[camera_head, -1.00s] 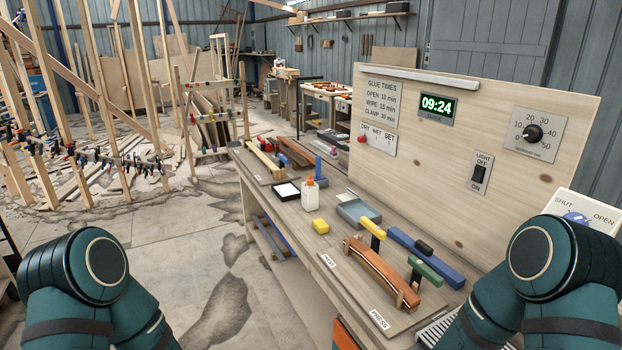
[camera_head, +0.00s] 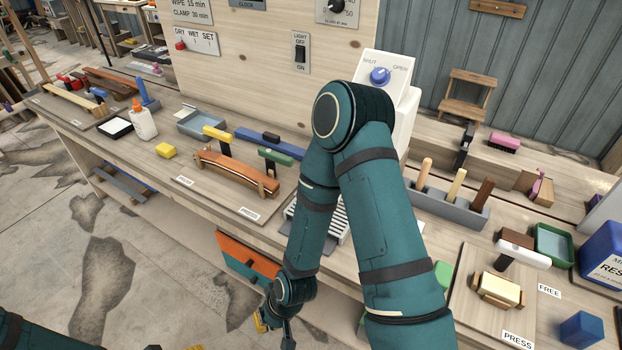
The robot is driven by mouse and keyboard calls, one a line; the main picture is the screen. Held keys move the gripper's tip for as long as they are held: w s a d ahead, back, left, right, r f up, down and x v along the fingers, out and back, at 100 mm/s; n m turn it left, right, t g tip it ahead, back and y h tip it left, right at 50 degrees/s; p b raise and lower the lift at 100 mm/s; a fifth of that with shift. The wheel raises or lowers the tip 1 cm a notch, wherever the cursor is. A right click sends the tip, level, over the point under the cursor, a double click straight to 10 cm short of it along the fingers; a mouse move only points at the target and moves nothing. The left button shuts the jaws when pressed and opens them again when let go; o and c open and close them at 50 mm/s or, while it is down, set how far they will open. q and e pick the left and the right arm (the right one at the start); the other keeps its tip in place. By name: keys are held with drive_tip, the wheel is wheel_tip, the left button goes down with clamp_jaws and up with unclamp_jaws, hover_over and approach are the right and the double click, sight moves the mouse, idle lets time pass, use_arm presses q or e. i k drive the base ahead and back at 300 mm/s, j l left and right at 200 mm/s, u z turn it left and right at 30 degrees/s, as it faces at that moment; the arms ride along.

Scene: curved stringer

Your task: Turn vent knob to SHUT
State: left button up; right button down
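The blue vent knob (camera_head: 380,76) sits on a white sloped panel (camera_head: 398,62) at the top of a white housing. SHUT is printed at the knob's upper left and OPEN at its right. I cannot tell which way the knob points. My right gripper (camera_head: 275,326) hangs low at the bottom centre, in front of the bench edge and well below the knob, apart from it. Its fingers are small and partly cut off, so their opening is unclear. My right arm hides the housing's lower left. My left arm shows only at the bottom left corner; its gripper cannot be made out.
The workbench has a clamped curved wood piece (camera_head: 235,170), a grey holder (camera_head: 435,205) with wooden handles, and a blue container (camera_head: 604,255) at right. An upright board (camera_head: 270,75) with a light switch (camera_head: 300,48) stands left of the housing. Floor is free at left.

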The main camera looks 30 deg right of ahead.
sight(380, 76)
drive_tip(key=z, duration=1.2)
